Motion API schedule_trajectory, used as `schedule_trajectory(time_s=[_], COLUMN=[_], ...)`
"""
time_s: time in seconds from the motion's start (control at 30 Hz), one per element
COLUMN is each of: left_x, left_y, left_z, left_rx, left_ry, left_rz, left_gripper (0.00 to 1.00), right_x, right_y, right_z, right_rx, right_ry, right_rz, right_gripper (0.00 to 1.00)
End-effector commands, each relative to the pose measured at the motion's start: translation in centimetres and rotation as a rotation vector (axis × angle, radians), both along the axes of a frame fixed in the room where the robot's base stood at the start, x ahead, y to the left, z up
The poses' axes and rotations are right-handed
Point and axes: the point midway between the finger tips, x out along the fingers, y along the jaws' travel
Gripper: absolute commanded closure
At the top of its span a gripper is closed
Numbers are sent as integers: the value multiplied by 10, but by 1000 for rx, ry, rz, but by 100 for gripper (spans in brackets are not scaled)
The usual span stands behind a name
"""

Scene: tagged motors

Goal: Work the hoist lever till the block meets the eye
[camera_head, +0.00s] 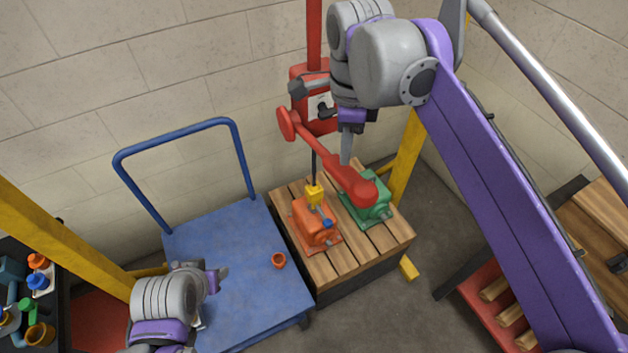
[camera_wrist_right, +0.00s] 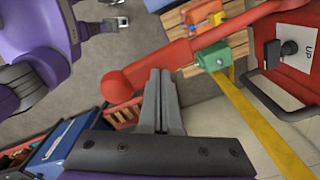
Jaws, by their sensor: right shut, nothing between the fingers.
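The red hoist lever (camera_head: 328,163) slants down from its round pivot to a ball knob (camera_wrist_right: 117,88). The yellow block (camera_head: 315,194) hangs on a dark line above the orange motor (camera_head: 312,232). The motor's blue eye (camera_head: 327,223) is just below and right of the block; I cannot tell whether they touch. A green motor (camera_head: 375,208) stands beside it, partly hidden by the lever. My right gripper (camera_head: 346,158) is shut and empty, fingers beside the lever; its fingers (camera_wrist_right: 162,100) show close to the knob. My left gripper (camera_head: 212,298) is open and empty over the blue cart.
The red hoist housing (camera_wrist_right: 295,60) is marked UP. The motors stand on a slatted wooden crate (camera_head: 335,268). The blue cart (camera_head: 235,245) holds a small orange cup (camera_head: 279,260). Yellow posts (camera_head: 405,155) flank the place.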

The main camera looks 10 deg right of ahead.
Motion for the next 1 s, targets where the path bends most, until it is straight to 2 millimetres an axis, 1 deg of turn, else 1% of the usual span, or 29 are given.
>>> schedule_trajectory(time_s=[0.57,0.67,0.9,1.0], left_x=[-1,-2,-7,-8], left_y=[0,0,0,0], left_z=[-2,-5,-15,-17], left_rx=[0,0,0,0], left_ry=[2,4,14,16], left_rz=[0,0,0,0], left_gripper=[50,50,50,50], right_x=[-1,-1,-1,-1], right_y=[0,0,0,0], right_z=[-3,-6,-22,-25], right_rx=[-1,0,0,0], right_ry=[2,3,4,3], right_rz=[0,0,0,0], right_gripper=[100,100,100,100])
